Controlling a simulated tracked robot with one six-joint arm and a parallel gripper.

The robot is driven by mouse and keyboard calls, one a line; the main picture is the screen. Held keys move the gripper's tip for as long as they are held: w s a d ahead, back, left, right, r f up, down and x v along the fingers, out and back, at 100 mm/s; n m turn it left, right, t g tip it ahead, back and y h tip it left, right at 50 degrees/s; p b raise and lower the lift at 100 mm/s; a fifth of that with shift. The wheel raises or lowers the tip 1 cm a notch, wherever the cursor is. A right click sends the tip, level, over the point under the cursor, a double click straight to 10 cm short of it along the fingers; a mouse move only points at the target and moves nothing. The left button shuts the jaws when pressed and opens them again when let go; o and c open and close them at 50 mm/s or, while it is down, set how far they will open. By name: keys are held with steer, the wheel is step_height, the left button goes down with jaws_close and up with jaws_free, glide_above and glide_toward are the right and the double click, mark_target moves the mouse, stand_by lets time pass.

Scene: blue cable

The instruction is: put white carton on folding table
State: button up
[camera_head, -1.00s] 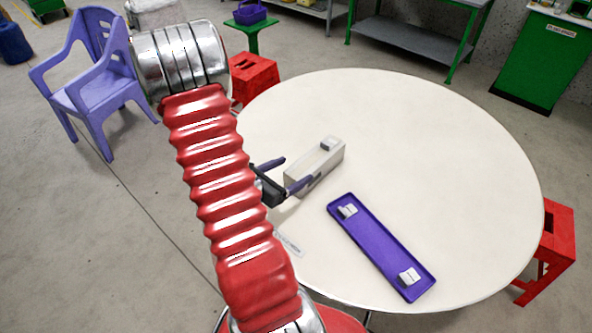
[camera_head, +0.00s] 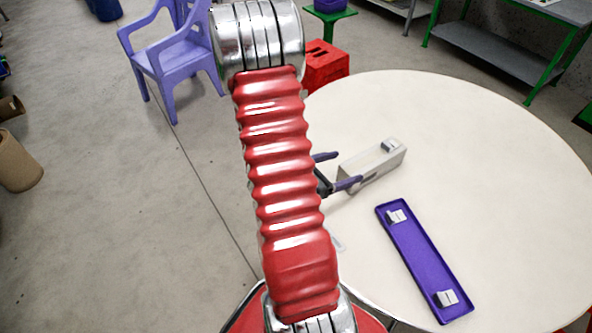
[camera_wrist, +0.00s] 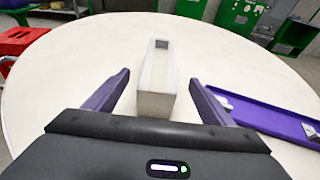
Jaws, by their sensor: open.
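The round white folding table (camera_head: 500,130) stands in front of me. My gripper (camera_head: 350,166) is open at the near end of the long box. In the wrist view, the box (camera_wrist: 154,103) shows between the spread purple fingers, with gaps on both sides.
A red stool (camera_head: 326,66) and a lilac chair (camera_head: 170,60) stand on the floor behind. Grey shelving (camera_head: 490,45) is at the back right. Brown cylinders (camera_head: 18,165) are at the left. The table's right side is clear.

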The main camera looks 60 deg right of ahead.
steer(key=shift+a+r+m, duration=0.2)
steer(key=shift+r+m, duration=0.1)
steer(key=shift+r, duration=0.1)
steer(key=w+a+r+m+t+y, duration=0.3)
steer(key=a+r, duration=0.4)
steer(key=a, duration=0.7)
steer(key=w+a+r+m+t+y, duration=0.4)
steer(key=w+a+r+m+y, duration=0.1)
steer(key=a, duration=1)
steer(key=w+a+r+m+t+y, duration=0.4)
steer(key=a+r, duration=0.5)
steer(key=a, duration=0.5)
steer(key=shift+w+a+r+m+y, duration=0.15)
steer(key=shift+w+r+m+y, duration=0.25)
steer(key=shift+y, duration=0.3)
